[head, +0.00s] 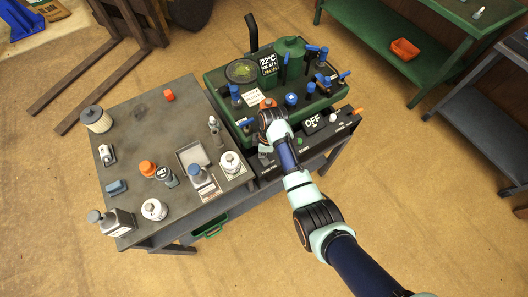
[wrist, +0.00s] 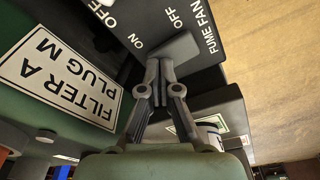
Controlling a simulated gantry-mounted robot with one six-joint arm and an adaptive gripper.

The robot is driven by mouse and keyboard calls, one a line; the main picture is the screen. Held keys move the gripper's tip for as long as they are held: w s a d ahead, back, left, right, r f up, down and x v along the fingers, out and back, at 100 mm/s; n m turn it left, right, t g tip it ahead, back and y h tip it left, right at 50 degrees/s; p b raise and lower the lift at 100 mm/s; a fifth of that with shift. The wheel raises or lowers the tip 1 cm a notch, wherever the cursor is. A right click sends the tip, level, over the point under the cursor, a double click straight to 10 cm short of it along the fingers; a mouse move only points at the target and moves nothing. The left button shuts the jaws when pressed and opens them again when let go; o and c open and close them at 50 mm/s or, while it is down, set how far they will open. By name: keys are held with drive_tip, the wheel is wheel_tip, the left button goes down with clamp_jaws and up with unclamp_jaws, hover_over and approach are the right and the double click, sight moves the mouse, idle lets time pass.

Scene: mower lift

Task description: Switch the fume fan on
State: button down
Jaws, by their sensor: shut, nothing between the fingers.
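The fume fan switch (wrist: 183,48) shows in the wrist view as a grey paddle on a dark box, with ON, OFF and FUME FAN printed in white beside it. In the head view, the dark control box (head: 340,128) runs along the front of the green machine. My wrist hangs over its left part, hiding the switch and most of the gripper there.
The green machine (head: 220,80) carries several blue-capped fittings and a display. A FILTER A PLUG M label (wrist: 60,68) is close to the fingers. The grey table (head: 130,175) at left holds bottles, a tray and jars.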

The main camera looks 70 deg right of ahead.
drive_tip(key=shift+f, duration=0.2)
wheel_tip(320, 180, up, 7)
drive_tip(key=p, duration=0.7)
drive_tip(key=shift+r, duration=0.15)
idle(0.4)
